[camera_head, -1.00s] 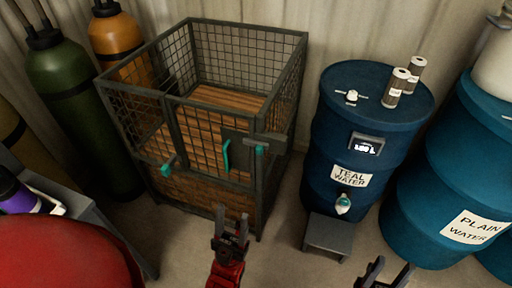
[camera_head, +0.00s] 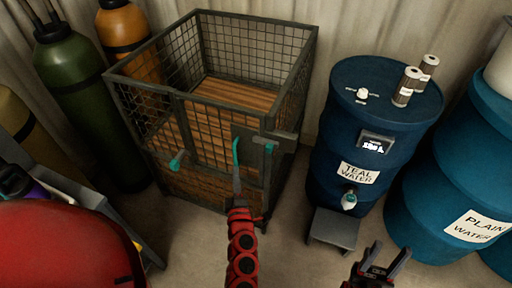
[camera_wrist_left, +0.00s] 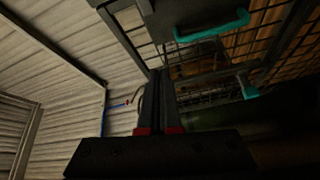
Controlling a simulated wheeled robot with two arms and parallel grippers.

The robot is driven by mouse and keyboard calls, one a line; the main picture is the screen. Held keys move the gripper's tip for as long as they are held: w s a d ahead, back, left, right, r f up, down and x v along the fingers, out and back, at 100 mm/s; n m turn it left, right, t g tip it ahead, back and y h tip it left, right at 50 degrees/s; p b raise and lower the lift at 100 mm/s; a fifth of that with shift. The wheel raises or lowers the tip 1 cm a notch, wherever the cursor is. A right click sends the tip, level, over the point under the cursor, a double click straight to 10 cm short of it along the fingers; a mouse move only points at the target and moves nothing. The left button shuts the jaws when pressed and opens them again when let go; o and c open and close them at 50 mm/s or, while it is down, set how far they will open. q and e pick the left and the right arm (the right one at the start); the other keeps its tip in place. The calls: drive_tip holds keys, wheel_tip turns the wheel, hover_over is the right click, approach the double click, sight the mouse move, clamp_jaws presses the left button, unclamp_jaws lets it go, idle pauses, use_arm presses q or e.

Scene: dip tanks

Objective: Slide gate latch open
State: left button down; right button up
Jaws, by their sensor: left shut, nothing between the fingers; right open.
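The mesh cage's gate (camera_head: 207,135) faces me, with a dark plate (camera_head: 246,140) at its upper right. A teal upright handle (camera_head: 236,152) is on the plate; it also shows in the left wrist view (camera_wrist_left: 213,27). A grey latch bar (camera_head: 276,136) with a teal knob (camera_head: 269,148) sits at the gate's right corner post. Another teal grip (camera_head: 177,160) sticks out at the left. My left gripper (camera_head: 237,186) is shut and empty, just below the handle; I cannot tell whether it touches. My right gripper (camera_head: 371,258) is open and empty, low at right.
A teal water barrel (camera_head: 335,140) with a tap and a small grey stool (camera_head: 334,229) stand right of the cage. A plain water barrel (camera_head: 432,200) is further right. Gas cylinders (camera_head: 85,100) stand left. A red rounded object (camera_head: 60,250) fills the lower left.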

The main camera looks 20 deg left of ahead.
sight(261, 143)
use_arm(q)
drive_tip(key=d+h, duration=0.1)
drive_tip(key=w+d+h, duration=0.1)
drive_tip(key=d+n+h, duration=0.1)
drive_tip(key=shift+w+d+r+t, duration=0.2)
drive_tip(key=shift+w+r+t, duration=0.1)
drive_tip(key=shift+w, duration=0.1)
drive_tip(key=shift+w, duration=0.1)
drive_tip(key=w+p, duration=0.1)
drive_tip(key=w, duration=0.2)
drive_tip(key=w+p, duration=0.1)
drive_tip(key=w, duration=0.2)
drive_tip(key=w+p, duration=0.1)
drive_tip(key=w, duration=0.2)
drive_tip(key=shift+w+d, duration=0.15)
drive_tip(key=shift+d, duration=0.1)
drive_tip(key=shift+d+f, duration=0.1)
drive_tip(key=shift+d, duration=0.1)
